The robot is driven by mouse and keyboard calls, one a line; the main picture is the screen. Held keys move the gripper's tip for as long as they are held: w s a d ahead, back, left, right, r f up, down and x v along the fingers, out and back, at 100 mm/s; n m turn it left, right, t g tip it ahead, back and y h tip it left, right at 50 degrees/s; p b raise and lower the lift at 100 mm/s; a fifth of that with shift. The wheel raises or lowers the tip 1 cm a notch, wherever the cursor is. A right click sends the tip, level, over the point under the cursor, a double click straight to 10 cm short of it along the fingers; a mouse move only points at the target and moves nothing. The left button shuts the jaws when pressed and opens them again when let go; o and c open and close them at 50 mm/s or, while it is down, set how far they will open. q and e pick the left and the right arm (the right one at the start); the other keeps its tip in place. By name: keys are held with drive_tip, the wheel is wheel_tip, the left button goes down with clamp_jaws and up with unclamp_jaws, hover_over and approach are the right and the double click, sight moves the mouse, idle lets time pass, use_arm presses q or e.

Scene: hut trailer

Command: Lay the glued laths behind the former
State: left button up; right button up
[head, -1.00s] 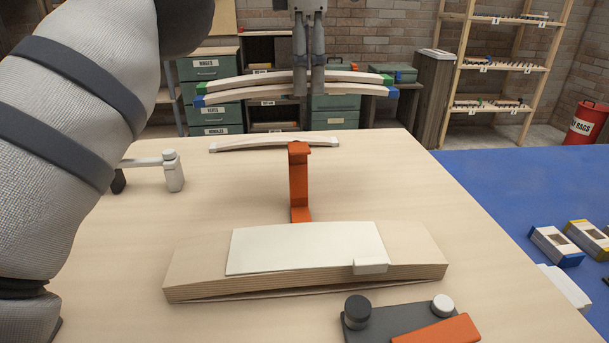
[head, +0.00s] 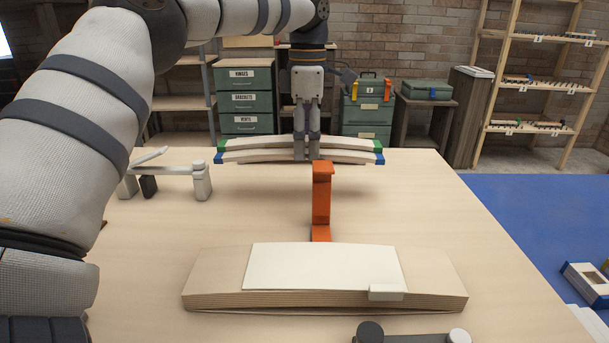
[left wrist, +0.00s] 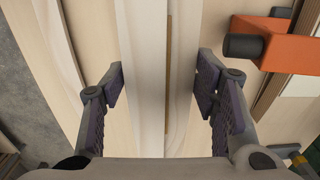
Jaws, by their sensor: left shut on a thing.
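Bowed pale laths (head: 270,156) with green and blue ends are near the table's far edge, behind the orange post (head: 321,203). My left gripper (head: 306,157) points down and is shut on them near their middle. In the left wrist view pale strips (left wrist: 150,80) run between the fingers. I cannot tell whether the laths touch the table. A curved, layered wooden block, seemingly the former (head: 215,281), lies in front of the post, with a white sheet (head: 320,266) on top. My right gripper is not in view.
A grey and white clamp-like tool (head: 201,182) stands on the table (head: 430,215) at the left. A dark plate with knobs (head: 410,337) is at the front edge. The orange part (left wrist: 275,48) is close to the right finger in the wrist view. The table's right side is clear.

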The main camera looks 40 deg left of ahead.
sight(307, 194)
use_arm(q)
wheel_tip(307, 194, down, 8)
drive_tip(key=shift+f+p, duration=0.15)
drive_tip(key=shift+p, duration=0.15)
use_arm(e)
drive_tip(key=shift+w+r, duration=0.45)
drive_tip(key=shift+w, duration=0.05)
use_arm(q)
drive_tip(key=shift+f, duration=0.1)
drive_tip(key=o, duration=0.9)
drive_tip(key=shift+f, duration=0.1)
wheel_tip(307, 194, up, 12)
drive_tip(key=shift+w+f+b, duration=0.1)
drive_tip(key=shift+f+b, duration=0.05)
drive_tip(key=shift+b, duration=0.55)
drive_tip(key=shift+r, duration=0.35)
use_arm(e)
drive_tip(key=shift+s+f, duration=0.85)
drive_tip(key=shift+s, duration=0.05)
